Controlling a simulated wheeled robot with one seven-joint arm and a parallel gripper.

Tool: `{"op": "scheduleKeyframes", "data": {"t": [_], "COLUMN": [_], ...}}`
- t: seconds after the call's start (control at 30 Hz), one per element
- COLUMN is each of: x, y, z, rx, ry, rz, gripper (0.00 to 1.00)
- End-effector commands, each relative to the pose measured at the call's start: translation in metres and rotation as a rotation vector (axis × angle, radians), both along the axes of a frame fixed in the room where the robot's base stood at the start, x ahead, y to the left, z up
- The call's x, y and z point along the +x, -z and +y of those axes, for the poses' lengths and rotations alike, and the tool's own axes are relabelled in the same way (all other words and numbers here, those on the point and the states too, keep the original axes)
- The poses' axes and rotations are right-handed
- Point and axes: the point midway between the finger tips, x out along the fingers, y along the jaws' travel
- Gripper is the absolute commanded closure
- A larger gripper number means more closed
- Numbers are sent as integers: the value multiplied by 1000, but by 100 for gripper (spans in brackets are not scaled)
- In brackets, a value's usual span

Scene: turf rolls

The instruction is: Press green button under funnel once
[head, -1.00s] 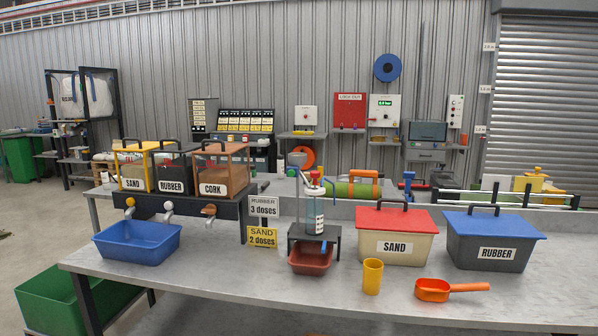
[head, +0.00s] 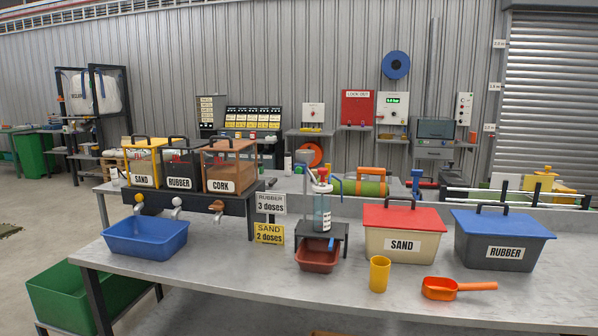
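A dosing device stands on the bench in the middle of the head view. It has a clear cylinder (head: 322,214) with a red and white top, set on a dark stand (head: 342,231). A red-brown tray (head: 318,260) sits under the stand. A grey upright part (head: 305,160) rises just behind the cylinder. I cannot pick out a funnel for certain, and no green button shows clearly. My gripper is not in view.
On the bench are a blue tray (head: 146,239), sand bin (head: 402,229), rubber bin (head: 502,241), yellow cup (head: 379,274) and orange scoop (head: 440,289). Labelled hoppers (head: 180,172) stand at left. The bench front left is clear.

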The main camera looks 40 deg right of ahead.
Motion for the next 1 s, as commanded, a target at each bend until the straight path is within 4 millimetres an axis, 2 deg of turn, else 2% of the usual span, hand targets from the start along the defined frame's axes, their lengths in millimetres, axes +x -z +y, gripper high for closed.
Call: {"op": "scheduleKeyframes", "data": {"t": [0.23, 1.0], "x": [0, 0], "y": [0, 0], "z": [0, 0], "rx": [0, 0], "ry": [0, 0], "rz": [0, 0], "gripper": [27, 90]}}
